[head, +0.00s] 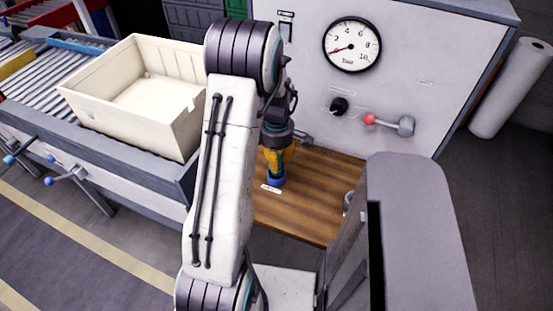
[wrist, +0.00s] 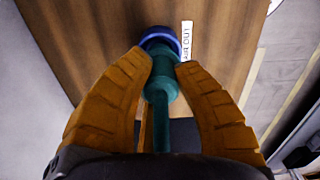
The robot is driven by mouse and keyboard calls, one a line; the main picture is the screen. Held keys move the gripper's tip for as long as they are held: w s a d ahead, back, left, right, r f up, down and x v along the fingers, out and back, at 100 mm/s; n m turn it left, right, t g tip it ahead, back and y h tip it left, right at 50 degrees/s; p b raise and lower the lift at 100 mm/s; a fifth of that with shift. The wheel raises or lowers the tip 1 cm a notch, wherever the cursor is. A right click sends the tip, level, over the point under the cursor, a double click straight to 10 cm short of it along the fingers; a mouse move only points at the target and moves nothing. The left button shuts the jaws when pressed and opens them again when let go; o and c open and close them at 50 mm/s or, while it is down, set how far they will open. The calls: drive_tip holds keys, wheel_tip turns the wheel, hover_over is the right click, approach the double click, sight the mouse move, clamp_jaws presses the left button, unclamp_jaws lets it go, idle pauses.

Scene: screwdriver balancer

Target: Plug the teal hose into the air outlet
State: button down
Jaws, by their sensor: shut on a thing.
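My gripper (wrist: 163,65) has orange fingers closed on the teal hose (wrist: 160,86) at its thicker end fitting. The hose runs back between the fingers toward my wrist. The blue round air outlet (wrist: 158,36) is on the wooden top, just beyond the fingertips, with a white "AIR OUT" label (wrist: 187,40) beside it. The teal end overlaps the blue ring in the wrist view; I cannot tell whether it is inside the outlet or only above it. In the head view my gripper (head: 278,162) points down right over the blue outlet (head: 276,182); the hose is mostly hidden there.
The wooden bench top (head: 305,210) is mostly bare. A white panel (head: 440,60) behind it carries a pressure gauge (head: 352,45), a black knob (head: 339,105) and a red-tipped lever (head: 390,123). A cream crate (head: 130,120) stands on the conveyor at left.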

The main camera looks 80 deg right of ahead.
drive_tip(key=shift+f+b, duration=1.1)
drive_tip(key=shift+f, duration=0.2)
drive_tip(key=c, duration=1)
unclamp_jaws()
wheel_tip(320, 180, up, 12)
drive_tip(key=shift+d, duration=0.1)
idle(0.5)
